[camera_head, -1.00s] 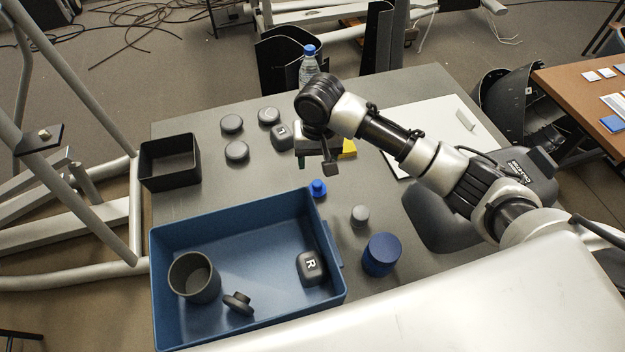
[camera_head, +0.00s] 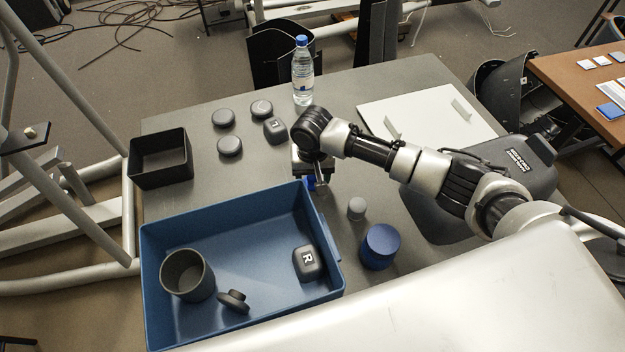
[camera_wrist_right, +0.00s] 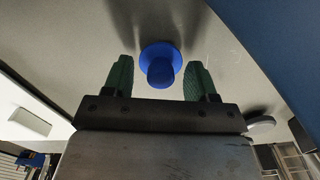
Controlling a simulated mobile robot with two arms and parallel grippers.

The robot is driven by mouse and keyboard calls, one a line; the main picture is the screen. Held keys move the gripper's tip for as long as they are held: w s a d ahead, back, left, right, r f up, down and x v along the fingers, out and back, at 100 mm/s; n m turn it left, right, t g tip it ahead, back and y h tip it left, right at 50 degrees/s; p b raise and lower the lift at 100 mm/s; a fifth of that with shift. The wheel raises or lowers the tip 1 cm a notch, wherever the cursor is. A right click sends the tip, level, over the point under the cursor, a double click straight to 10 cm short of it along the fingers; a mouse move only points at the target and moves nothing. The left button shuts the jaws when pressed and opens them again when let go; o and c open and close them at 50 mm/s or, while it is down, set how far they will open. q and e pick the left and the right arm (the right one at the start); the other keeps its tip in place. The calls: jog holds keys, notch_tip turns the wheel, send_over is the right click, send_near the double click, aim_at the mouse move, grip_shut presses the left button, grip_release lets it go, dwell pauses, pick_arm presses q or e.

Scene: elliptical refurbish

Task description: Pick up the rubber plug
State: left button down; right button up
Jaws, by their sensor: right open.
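The small blue rubber plug (camera_head: 310,183), with a round flange, stands on the grey table just beyond the blue tray's right end. My right gripper (camera_head: 316,183) is over it and hides part of it in the head view. In the right wrist view, the plug (camera_wrist_right: 160,70) shows between the two green fingertips of my right gripper (camera_wrist_right: 160,80). The gripper is open, with a gap visible on each side of the plug. My left gripper is not in view.
The blue tray (camera_head: 330,262) holds a grey cup (camera_head: 187,275), a dark flanged piece (camera_head: 233,301) and a block marked R (camera_head: 308,263). A grey knob (camera_head: 356,208) and blue cylinder (camera_head: 380,246) stand right of it. A bottle (camera_head: 302,72) stands behind.

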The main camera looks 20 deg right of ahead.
jog(key=shift+f, duration=0.2)
jog(key=c, duration=1)
jog(key=shift+r, duration=0.1)
